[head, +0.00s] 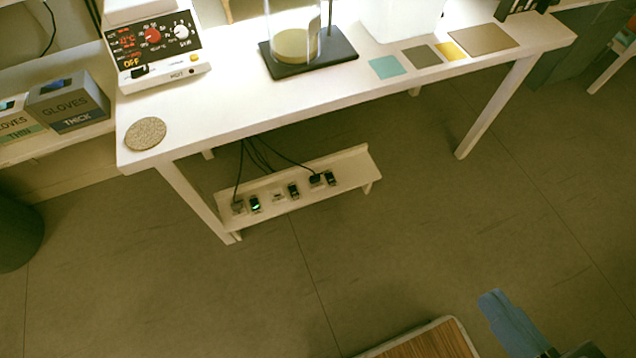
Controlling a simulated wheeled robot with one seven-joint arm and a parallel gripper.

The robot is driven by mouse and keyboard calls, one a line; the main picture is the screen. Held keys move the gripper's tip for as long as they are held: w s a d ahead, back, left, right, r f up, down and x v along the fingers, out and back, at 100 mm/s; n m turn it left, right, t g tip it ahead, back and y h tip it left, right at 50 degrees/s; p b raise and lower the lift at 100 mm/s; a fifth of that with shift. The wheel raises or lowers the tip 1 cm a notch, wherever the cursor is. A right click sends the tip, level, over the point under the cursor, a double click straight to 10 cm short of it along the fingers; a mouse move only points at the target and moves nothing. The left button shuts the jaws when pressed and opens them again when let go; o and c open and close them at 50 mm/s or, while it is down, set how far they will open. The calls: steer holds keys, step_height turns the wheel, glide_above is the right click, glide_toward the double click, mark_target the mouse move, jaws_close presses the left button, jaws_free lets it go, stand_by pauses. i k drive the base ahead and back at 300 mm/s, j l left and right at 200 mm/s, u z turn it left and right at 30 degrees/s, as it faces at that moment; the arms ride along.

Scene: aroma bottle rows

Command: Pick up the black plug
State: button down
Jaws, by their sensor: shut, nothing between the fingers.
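A low white shelf (345,168) under the white table carries a row of sockets and small dark switches. A black plug (316,179) with a black cord sits near its right end. Another dark plug (238,205) with a cord sits at its left end, beside a switch lit green (255,204). A socket between them (278,196) looks empty. What seems to be my gripper (510,322), blue and partly cut off, is at the bottom right. It is shut and empty, far from the plugs in the picture.
The white table (240,115) stands above the shelf; its front left leg (198,200) is close to the shelf's left end. A control box (155,45) and a stand with a glass vessel (300,55) are on top. The floor before the shelf is clear.

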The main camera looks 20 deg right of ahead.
mark_target(313, 179)
steer(key=i+j, duration=1.1)
steer(key=i+l+z, duration=0.05)
